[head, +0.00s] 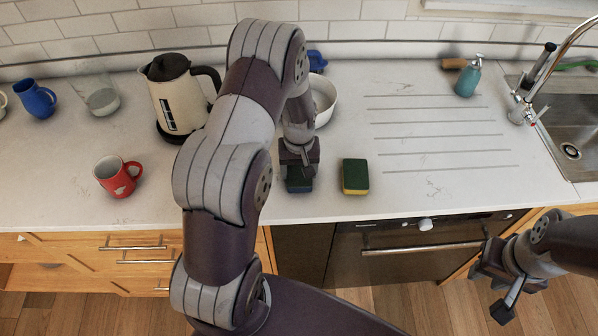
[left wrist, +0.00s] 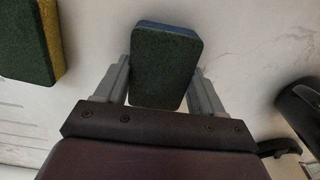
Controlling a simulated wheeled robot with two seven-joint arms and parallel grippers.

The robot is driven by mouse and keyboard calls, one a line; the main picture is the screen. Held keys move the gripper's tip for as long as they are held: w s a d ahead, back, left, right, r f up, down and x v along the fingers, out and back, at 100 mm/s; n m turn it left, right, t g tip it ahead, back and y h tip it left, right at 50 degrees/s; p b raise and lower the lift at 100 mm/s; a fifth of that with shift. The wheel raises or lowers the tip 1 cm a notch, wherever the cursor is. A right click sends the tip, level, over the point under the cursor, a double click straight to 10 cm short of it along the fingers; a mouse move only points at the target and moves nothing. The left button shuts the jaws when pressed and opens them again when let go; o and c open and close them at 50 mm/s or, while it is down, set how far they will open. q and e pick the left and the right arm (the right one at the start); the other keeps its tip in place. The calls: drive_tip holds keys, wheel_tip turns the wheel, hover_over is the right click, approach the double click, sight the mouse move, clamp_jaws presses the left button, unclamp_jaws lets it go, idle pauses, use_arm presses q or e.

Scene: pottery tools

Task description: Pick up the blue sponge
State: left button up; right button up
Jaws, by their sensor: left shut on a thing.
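The blue sponge (head: 299,184) has a dark green scouring face and a blue edge. In the head view it is at the counter near the front edge, partly hidden by my left gripper (head: 300,172). In the left wrist view the sponge (left wrist: 165,65) sits between the two fingers of my left gripper (left wrist: 163,88), which is shut on its sides. I cannot tell whether the sponge touches the counter. My right gripper (head: 500,283) is empty with its fingers apart, in front of the counter at the lower right.
A green and yellow sponge (head: 355,177) lies just right of the blue one; it also shows in the left wrist view (left wrist: 28,42). A red mug (head: 116,177), a kettle (head: 178,95) and a white bowl (head: 324,100) stand around. The ribbed drainboard (head: 440,135) is clear.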

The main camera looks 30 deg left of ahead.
use_arm(q)
drive_tip(key=r, duration=0.1)
drive_tip(key=r+b, duration=0.1)
drive_tip(key=r, duration=0.2)
drive_tip(key=shift+w+d+r+b, duration=0.1)
drive_tip(key=shift+d+b, duration=0.2)
drive_tip(key=shift+d, duration=0.05)
drive_tip(key=d+r+b, duration=0.2)
drive_tip(key=d+r, duration=0.4)
drive_tip(key=d, duration=0.5)
drive_tip(key=shift+r, duration=0.4)
